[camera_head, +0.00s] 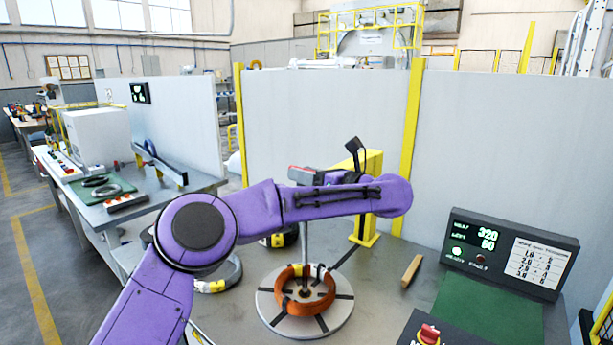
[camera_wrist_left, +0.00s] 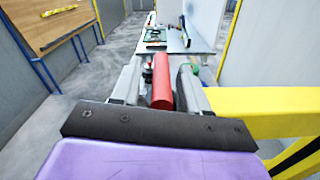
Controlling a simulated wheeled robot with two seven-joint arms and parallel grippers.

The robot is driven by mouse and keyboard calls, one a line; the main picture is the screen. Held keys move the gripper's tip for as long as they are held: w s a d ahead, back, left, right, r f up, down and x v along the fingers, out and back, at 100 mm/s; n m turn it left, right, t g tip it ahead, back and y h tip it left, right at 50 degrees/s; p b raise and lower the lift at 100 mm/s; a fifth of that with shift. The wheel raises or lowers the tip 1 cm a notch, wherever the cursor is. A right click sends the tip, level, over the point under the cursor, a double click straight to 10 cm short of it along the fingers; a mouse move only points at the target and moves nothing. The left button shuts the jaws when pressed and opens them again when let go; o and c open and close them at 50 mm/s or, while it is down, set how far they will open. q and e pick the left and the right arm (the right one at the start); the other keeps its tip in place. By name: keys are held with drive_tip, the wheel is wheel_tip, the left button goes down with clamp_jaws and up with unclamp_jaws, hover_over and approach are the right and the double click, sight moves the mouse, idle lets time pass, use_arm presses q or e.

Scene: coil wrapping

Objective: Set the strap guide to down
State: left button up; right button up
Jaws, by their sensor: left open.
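My left gripper (camera_head: 312,179) is partly hidden behind my purple forearm in the head view. In the left wrist view its two fingers (camera_wrist_left: 160,82) stand open on either side of a red cylindrical handle (camera_wrist_left: 162,82). I cannot tell whether they touch it. A bit of red (camera_head: 299,169) also shows by the gripper in the head view. The yellow post (camera_head: 368,224) stands behind my forearm, and its yellow arm (camera_wrist_left: 262,110) crosses the right of the wrist view. The strap guide's position is mostly hidden. My right gripper is not in view.
Below my forearm a copper coil (camera_head: 292,299) lies on a round grey turntable (camera_head: 262,312), with a thin upright rod (camera_head: 304,245) above it. A wooden piece (camera_head: 411,270) lies to the right, near a control box (camera_head: 510,250). Grey partitions (camera_head: 320,120) stand behind.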

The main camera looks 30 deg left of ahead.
use_arm(q)
drive_tip(key=s+d+b, duration=0.1)
drive_tip(key=d+b, duration=0.2)
drive_tip(key=d, duration=0.7)
drive_tip(key=shift+s, duration=0.3)
drive_tip(key=shift+d, duration=0.15)
